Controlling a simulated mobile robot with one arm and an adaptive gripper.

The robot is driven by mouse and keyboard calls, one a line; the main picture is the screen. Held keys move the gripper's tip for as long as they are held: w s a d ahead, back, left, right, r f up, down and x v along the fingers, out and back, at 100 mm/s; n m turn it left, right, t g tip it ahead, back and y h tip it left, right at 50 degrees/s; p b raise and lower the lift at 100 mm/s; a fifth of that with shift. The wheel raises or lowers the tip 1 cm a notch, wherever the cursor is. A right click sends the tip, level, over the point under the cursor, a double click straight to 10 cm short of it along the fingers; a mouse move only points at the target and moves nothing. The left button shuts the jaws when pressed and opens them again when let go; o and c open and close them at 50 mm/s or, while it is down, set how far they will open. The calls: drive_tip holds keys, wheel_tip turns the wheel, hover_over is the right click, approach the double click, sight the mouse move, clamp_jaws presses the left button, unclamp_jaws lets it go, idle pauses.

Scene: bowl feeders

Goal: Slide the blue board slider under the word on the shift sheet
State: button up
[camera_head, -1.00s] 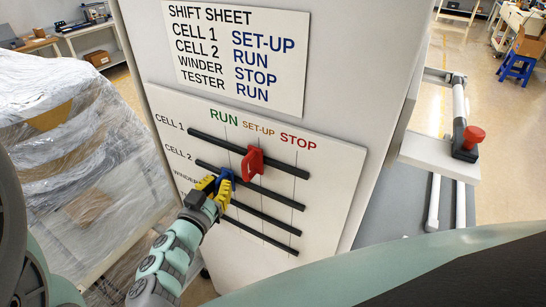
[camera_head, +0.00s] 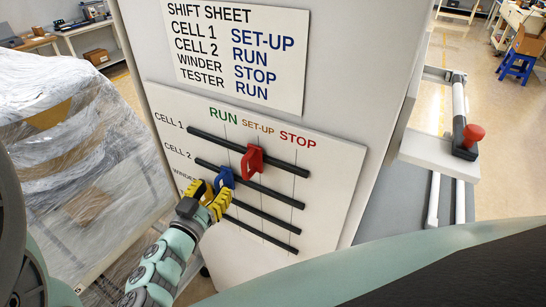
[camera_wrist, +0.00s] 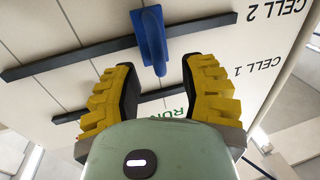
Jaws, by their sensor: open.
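The blue slider (camera_head: 225,178) sits on the CELL 2 rail (camera_head: 270,190) of the board, at about the line that runs down from RUN. My gripper (camera_head: 213,190) is open, just below and left of the slider in the head view. In the wrist view the blue slider (camera_wrist: 152,40) stands ahead of the spread yellow fingers, with clear space on both sides, and they do not grip it. The shift sheet (camera_head: 237,52) above the board reads RUN for CELL 2.
A red slider (camera_head: 252,160) is on the CELL 1 rail (camera_head: 212,138), close to the blue one, near the SET-UP line. Two lower rails run below; the gripper partly covers their left parts. A wrapped pallet (camera_head: 75,150) stands at left. A red knob (camera_head: 473,134) is at right.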

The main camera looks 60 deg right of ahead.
drive_tip(key=v, duration=0.9)
drive_tip(key=shift+a, duration=0.25)
drive_tip(key=shift+r, duration=0.15)
